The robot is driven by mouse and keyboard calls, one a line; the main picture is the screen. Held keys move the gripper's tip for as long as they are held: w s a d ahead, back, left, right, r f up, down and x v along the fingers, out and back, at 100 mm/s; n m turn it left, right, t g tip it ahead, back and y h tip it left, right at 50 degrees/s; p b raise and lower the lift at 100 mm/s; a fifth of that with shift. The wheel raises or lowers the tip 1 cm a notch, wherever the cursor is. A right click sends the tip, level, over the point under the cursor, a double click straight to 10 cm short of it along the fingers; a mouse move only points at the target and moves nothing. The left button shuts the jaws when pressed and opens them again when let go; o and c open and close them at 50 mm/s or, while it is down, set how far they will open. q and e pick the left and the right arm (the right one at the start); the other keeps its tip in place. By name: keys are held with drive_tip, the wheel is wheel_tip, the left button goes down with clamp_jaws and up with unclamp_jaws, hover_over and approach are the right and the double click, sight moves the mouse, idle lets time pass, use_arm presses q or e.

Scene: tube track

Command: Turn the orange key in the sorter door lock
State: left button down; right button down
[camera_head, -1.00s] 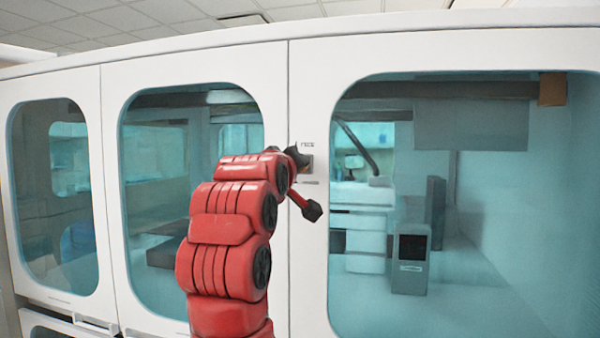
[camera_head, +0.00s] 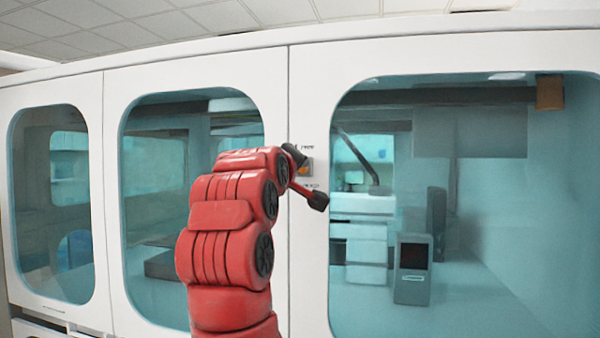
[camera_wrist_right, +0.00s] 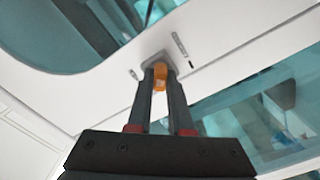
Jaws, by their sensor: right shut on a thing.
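The orange key (camera_wrist_right: 159,83) sits in the grey lock plate (camera_wrist_right: 147,60) on the white door frame in the right wrist view. My right gripper (camera_wrist_right: 160,76) has its two dark fingers on either side of the key, closed on it near the plate. In the head view a small orange patch of the key (camera_head: 305,171) shows at the lock, beside my right gripper (camera_head: 295,156). The red right arm hides the area left of the lock. How far the key is turned is hard to tell. My left gripper is not in view.
The white sorter cabinet has large rounded windows, including the right window (camera_head: 470,210) and the middle window (camera_head: 150,200). A narrow white door post (camera_head: 308,260) runs between them below the lock. Equipment, including a grey box (camera_head: 412,270), stands behind the glass.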

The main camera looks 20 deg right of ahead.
drive_tip(key=shift+n, duration=1.2)
drive_tip(key=n, duration=0.3)
drive_tip(key=shift+n, duration=0.3)
drive_tip(key=shift+d+n, duration=0.1)
drive_tip(key=shift+n, duration=0.4)
drive_tip(key=c, duration=0.7)
unclamp_jaws()
drive_tip(key=shift+c, duration=0.2)
